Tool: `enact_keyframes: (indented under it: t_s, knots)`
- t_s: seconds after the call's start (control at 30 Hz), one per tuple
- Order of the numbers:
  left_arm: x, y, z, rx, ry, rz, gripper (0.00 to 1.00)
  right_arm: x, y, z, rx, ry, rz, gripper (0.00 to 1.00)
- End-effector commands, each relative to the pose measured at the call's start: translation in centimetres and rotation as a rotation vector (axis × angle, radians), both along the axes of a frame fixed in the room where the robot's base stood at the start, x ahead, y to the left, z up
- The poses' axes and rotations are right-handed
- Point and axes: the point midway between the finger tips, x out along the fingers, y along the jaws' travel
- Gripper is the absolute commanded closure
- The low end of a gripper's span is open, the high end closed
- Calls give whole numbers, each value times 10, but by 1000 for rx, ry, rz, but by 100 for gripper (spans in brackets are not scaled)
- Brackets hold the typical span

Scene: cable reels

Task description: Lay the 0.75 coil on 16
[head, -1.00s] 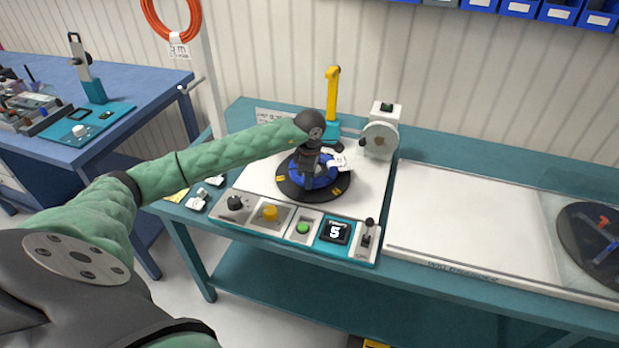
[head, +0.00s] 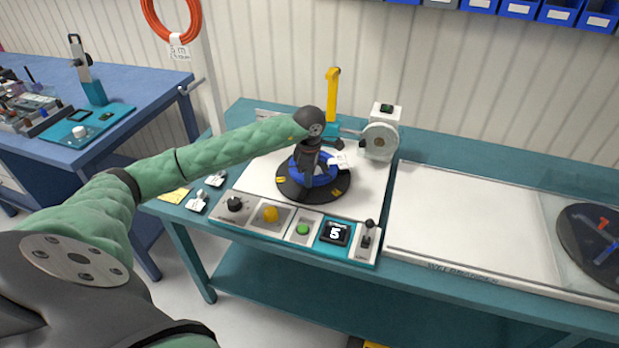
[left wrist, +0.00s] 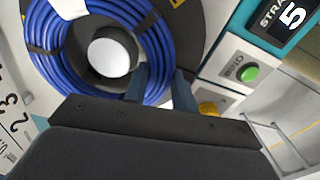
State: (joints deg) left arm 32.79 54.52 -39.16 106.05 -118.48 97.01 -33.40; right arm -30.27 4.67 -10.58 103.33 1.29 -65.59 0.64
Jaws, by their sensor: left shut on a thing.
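A blue coil (head: 325,172) with dark bands is over the black round turntable (head: 288,190) on the left bench. A white tag (head: 340,160) hangs at its far right side; I cannot read it. My left gripper (head: 304,182) points down and is shut on the near side of the coil. In the left wrist view the two fingers (left wrist: 160,85) straddle the windings of the coil (left wrist: 50,55), with a white hub (left wrist: 110,52) in its middle. I cannot tell whether the coil still touches the turntable. No place marked 16 can be read. My right gripper is not in view.
In front of the turntable is a control panel with a green button (head: 303,229) and a display (head: 335,232) reading 5. A yellow post (head: 332,95) and a grey wheel unit (head: 381,140) stand behind. A white board (head: 460,225) to the right has a bare left part.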

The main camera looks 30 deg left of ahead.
Motion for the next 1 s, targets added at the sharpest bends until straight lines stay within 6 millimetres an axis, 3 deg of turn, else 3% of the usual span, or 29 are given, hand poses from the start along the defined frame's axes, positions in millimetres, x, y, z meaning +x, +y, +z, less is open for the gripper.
enact_keyframes:
  t_s: [1.0]
  knots:
    - [0, 0, -3, 0, 0, 0, 100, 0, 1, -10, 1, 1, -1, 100]
